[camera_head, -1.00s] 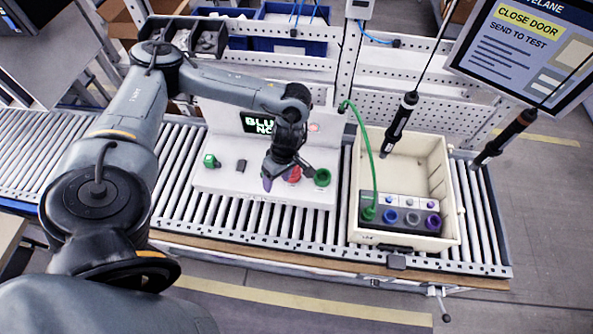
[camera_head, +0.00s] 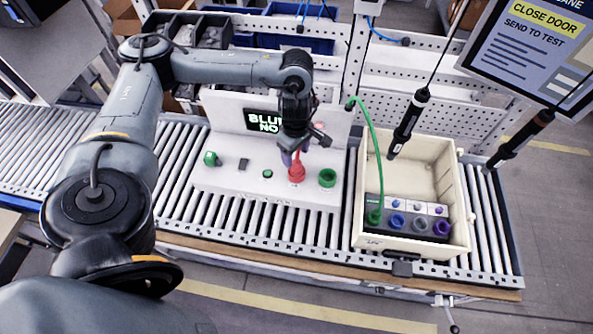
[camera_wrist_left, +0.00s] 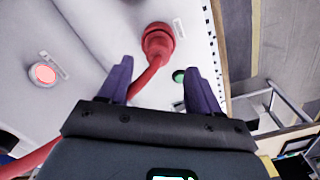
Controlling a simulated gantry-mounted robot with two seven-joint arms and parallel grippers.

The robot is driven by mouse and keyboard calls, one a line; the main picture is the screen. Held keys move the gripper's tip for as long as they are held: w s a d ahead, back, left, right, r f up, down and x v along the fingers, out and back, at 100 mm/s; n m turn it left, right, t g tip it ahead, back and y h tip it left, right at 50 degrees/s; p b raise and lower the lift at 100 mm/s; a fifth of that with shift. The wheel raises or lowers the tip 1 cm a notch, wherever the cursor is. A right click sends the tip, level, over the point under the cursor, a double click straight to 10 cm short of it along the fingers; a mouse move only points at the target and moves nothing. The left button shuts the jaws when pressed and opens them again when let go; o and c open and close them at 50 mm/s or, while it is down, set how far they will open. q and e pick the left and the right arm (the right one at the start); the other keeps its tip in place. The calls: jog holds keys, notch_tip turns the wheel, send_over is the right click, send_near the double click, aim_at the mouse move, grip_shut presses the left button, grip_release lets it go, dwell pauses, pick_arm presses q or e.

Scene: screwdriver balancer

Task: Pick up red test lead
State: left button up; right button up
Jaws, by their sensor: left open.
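The red test lead (camera_head: 296,171) has its plug end at a red socket on the white test panel (camera_head: 225,178). In the left wrist view the red plug (camera_wrist_left: 157,42) stands on the white surface, and its red cable (camera_wrist_left: 143,82) runs back between the fingers and off to the lower left. My left gripper (camera_head: 295,155) is open just above and behind the red plug. In the left wrist view its two purple fingers (camera_wrist_left: 160,82) are spread, with the plug ahead of their tips. My right gripper is not in view.
A green socket (camera_head: 327,177) sits right beside the red one. Two hanging screwdrivers (camera_head: 410,122) hang over the tote's sides. Rollers (camera_head: 300,226) lie bare in front.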

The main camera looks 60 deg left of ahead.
aim_at(297, 162)
pick_arm(q)
jog(key=shift+f, duration=0.15)
notch_tip(297, 162, down, 3)
jog(key=shift+w+f+p, duration=0.15)
jog(key=shift+p, duration=0.8)
jog(key=shift+f, duration=0.7)
jog(key=c, duration=1.2)
jog(key=shift+o, duration=0.2)
jog(key=shift+r, duration=0.15)
